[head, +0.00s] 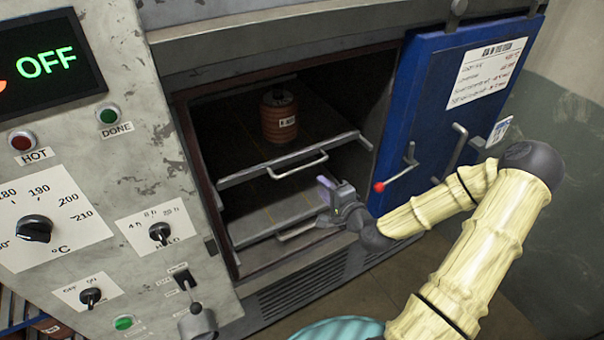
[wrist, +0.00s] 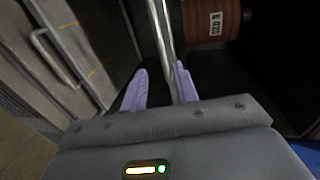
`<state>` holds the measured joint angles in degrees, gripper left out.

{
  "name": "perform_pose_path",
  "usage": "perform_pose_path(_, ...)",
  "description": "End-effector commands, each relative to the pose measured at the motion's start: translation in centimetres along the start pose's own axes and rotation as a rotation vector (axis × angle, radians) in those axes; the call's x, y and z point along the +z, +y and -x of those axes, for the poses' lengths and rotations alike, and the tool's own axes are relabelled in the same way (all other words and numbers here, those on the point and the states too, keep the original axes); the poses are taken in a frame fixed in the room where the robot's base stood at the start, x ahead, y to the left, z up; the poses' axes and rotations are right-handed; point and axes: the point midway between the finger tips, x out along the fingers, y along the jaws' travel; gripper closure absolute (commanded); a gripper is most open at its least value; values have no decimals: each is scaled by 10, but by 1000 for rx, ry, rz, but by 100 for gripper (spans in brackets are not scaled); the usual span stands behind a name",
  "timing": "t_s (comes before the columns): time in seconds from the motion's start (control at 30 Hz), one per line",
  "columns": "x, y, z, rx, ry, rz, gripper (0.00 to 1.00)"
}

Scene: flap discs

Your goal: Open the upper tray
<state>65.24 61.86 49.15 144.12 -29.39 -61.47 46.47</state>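The upper tray (head: 237,172) sits in the open oven, with a bar handle (head: 300,166) on its front edge. A reddish-brown stack of discs (head: 279,115) stands on it; the stack also shows in the wrist view (wrist: 212,22). My gripper (head: 325,190) is in front of the oven, below and near the right end of the upper handle. In the wrist view my gripper (wrist: 160,85) has its two purple fingers apart. A pale metal bar (wrist: 162,28) of the upper tray lies beyond and between the fingertips; I cannot tell whether they straddle it. No grip shows.
The lower tray (head: 265,218) with its own handle (head: 297,231) is below; this handle shows at left in the wrist view (wrist: 55,58). The blue door (head: 440,90) stands open at right, with a red-tipped lever (head: 380,187). A control panel is at left.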

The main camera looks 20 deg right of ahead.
Motion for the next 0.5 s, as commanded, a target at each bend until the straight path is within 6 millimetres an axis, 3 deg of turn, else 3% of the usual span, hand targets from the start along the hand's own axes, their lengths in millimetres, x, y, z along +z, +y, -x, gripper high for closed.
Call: perform_pose_path(0.5, 1, -4, -91, -1, -1, -2, 70)
